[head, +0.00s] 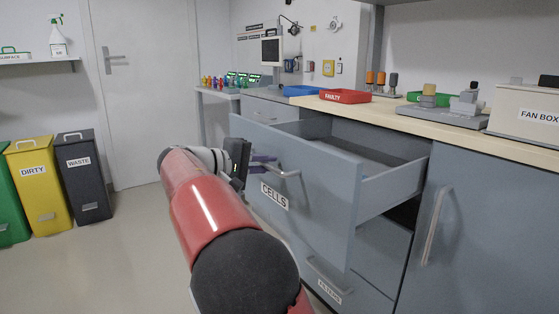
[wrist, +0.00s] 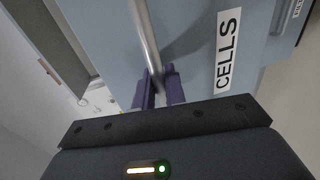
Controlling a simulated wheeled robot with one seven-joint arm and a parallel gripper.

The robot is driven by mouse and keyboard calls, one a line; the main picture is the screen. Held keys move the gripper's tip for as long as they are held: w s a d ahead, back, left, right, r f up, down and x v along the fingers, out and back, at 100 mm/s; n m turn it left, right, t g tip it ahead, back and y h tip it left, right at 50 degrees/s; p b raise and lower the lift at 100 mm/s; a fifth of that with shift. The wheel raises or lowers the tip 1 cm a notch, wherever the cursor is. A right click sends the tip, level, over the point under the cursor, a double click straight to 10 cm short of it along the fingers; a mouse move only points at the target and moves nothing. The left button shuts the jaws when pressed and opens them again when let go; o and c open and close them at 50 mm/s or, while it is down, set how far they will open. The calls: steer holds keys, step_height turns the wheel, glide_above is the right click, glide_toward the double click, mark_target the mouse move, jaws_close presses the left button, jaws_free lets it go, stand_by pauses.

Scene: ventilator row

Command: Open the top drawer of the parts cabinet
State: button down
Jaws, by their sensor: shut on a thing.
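The top drawer (head: 315,203) of the grey-blue parts cabinet, labelled CELLS, stands pulled well out in the head view. Its inside shows as an open box with little visible in it. My gripper (head: 262,163) is at the drawer's bar handle (head: 290,174), at the left part of the front. In the wrist view, the purple fingers (wrist: 160,90) are shut on the metal handle (wrist: 147,40), beside the CELLS label (wrist: 228,48). My wrist and arm hide part of the drawer front's left side.
A lower drawer labelled FILTERS (head: 330,291) is beneath. A cabinet door (head: 480,220) with a vertical handle is at right. The worktop holds a red FAULTY tray (head: 345,96), a blue tray (head: 301,90) and a FAN BOX (head: 525,112). Bins (head: 84,175) stand left; floor between is clear.

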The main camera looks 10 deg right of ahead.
steer(key=shift+s+a+f, duration=0.1)
steer(key=shift+s+a, duration=0.1)
steer(key=shift+a, duration=0.35)
steer(key=c, duration=1.5)
jaws_free()
steer(key=shift+c, duration=0.2)
steer(key=v, duration=0.7)
steer(key=shift+a+p, duration=0.4)
steer(key=shift+p, duration=0.05)
